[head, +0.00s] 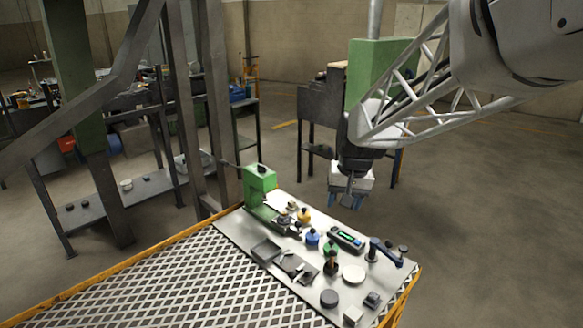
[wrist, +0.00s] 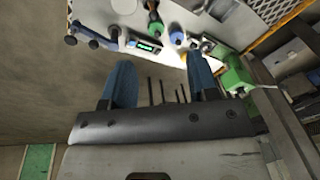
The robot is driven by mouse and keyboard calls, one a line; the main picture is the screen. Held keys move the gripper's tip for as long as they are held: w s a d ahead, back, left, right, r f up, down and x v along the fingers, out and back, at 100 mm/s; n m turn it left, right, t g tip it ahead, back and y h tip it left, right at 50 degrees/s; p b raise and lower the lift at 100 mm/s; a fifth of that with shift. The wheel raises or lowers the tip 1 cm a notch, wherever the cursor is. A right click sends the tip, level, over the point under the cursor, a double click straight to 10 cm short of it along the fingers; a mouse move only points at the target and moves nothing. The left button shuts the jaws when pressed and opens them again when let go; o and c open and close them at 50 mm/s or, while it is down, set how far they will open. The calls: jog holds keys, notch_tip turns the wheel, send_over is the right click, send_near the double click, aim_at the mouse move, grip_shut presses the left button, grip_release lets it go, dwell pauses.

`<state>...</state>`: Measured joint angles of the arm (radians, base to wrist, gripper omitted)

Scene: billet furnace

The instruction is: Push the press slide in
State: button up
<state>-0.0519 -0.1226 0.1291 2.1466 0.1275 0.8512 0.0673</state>
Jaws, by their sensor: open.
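The green press (head: 259,188) stands at the back left end of the white work plate, with a dark lever at its top. Its lower dark part, which seems to be the slide (head: 286,225), reaches toward the middle of the plate. The press also shows at the right of the wrist view (wrist: 236,76). My gripper (head: 345,201) hangs beyond and above the plate's back edge, right of the press, touching nothing. In the wrist view its two blue fingers (wrist: 160,85) are apart with nothing between them. How far the slide sticks out cannot be told.
On the work plate (head: 235,232) are a meter with a green display (head: 346,239), yellow (head: 304,215) and blue (head: 312,237) bottles, a dark tray (head: 266,250), a white dish (head: 354,273) and a blue-handled tool (head: 384,252). Steel posts (head: 215,100) rise left of the press.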

jog(key=w+a+f, duration=0.2)
jog(key=w+f, duration=0.2)
jog(key=w, duration=0.3)
jog(key=w+a+f, duration=0.2)
jog(key=w+f, duration=0.2)
jog(key=w, duration=0.3)
jog(key=m+g+y, duration=0.1)
send_near(298, 222)
jog(key=f, duration=0.2)
jog(key=shift+w, duration=0.2)
jog(key=shift+a+f, duration=0.1)
jog(key=shift+f, duration=0.1)
jog(key=shift+w+a+f, duration=0.1)
jog(key=shift+a+f, duration=0.15)
jog(key=shift+f, duration=1)
jog(key=shift+a+f, duration=0.2)
jog(key=shift+f, duration=1)
jog(key=shift+w+a+f, duration=0.1)
jog(key=shift+a+f, duration=0.15)
jog(key=shift+f, duration=1)
grip_shut()
jog(key=shift+a, duration=0.1)
